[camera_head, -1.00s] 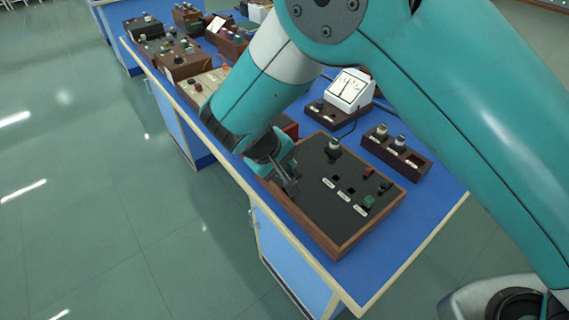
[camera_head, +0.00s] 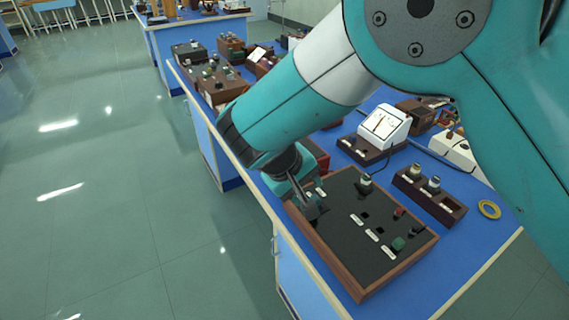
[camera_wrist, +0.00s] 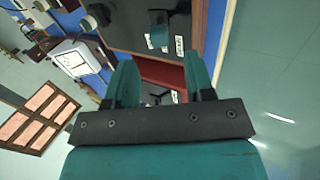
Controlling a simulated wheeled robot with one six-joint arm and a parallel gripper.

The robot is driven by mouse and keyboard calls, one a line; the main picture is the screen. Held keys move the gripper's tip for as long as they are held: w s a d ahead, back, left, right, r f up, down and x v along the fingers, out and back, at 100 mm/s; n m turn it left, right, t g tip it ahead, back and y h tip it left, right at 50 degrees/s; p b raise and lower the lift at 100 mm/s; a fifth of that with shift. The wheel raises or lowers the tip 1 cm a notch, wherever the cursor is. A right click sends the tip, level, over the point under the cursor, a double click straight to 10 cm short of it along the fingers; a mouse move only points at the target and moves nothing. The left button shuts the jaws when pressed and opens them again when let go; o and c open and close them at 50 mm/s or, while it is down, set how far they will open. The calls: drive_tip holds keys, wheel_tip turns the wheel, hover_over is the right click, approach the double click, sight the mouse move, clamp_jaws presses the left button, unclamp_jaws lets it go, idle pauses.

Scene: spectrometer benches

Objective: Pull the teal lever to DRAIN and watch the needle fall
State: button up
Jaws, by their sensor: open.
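A black panel in a wooden frame (camera_head: 335,262) lies on the blue bench. My gripper (camera_head: 311,204) is low over its left end. In the wrist view my gripper (camera_wrist: 158,88) is open, with nothing seen held between its fingers. A small teal piece, likely the teal lever (camera_wrist: 158,35), stands on the panel beyond the fingertips, between two white labels; it looks apart from them. The label text is too small to read. In the head view my gripper largely hides that spot. A white needle meter (camera_head: 384,125) stands behind the panel; it also shows in the wrist view (camera_wrist: 77,58).
The panel also carries a green knob (camera_head: 398,243), a red knob (camera_head: 399,212) and a pale-topped post (camera_head: 365,183). A wooden block with two posts (camera_head: 430,195) and a yellow ring (camera_head: 489,209) lie to the right. Open floor (camera_head: 100,220) is at left.

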drive_tip(key=v, duration=1.2)
drive_tip(key=s+d+r+g+y, duration=0.1)
drive_tip(key=d+r+y, duration=0.3)
drive_tip(key=d, duration=0.8)
drive_tip(key=s+d+r+g+y, duration=0.1)
drive_tip(key=s+d+y, duration=0.1)
drive_tip(key=s, duration=0.6)
drive_tip(key=s+d+r+g+y, duration=0.1)
drive_tip(key=s+d+y, duration=0.2)
drive_tip(key=s, duration=0.6)
drive_tip(key=shift+d+r, duration=0.3)
drive_tip(key=shift+d, duration=0.4)
idle(3.2)
